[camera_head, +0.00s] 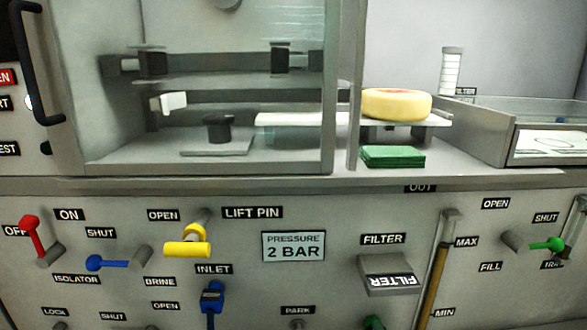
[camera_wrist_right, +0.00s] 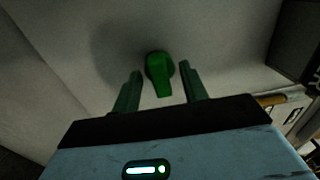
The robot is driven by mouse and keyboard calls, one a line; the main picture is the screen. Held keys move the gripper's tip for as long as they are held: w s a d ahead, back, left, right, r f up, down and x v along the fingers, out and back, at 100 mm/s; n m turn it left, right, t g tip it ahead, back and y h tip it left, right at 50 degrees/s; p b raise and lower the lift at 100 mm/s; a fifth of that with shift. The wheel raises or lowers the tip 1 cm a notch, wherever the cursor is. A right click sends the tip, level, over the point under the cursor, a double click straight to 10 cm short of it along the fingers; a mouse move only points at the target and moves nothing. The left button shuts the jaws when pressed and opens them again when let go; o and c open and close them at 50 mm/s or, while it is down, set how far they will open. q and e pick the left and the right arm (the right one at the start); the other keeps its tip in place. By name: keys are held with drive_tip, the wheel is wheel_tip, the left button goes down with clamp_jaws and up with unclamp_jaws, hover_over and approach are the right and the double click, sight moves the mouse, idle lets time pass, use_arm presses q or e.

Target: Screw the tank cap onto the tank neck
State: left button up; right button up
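In the right wrist view my right gripper (camera_wrist_right: 161,68) is open. Its two fingers stand apart on either side of a green knob-like part (camera_wrist_right: 160,74) on a grey surface, with visible gaps at both sides. This part has a round body and a narrower grip pointing down; I cannot tell whether it is the tank cap. In the head view a green piece (camera_head: 374,322) shows at the bottom edge, mostly cut off. No tank neck can be made out. Neither gripper shows in the head view.
The front panel carries a red lever (camera_head: 30,231), blue lever (camera_head: 108,263), yellow handle (camera_head: 187,249), blue inlet valve (camera_head: 211,298), filter block (camera_head: 389,275), level tube (camera_head: 436,275) and green lever (camera_head: 543,244). Above, a cheese wheel (camera_head: 396,104) sits on a shelf over green pads (camera_head: 392,156).

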drive_tip(key=shift+f, duration=0.15)
drive_tip(key=s+p, duration=0.2)
drive_tip(key=s, duration=0.5)
drive_tip(key=shift+s+d+f, duration=0.2)
drive_tip(key=shift+s, duration=0.15)
drive_tip(key=shift+s+r, duration=0.1)
drive_tip(key=shift+c, duration=0.3)
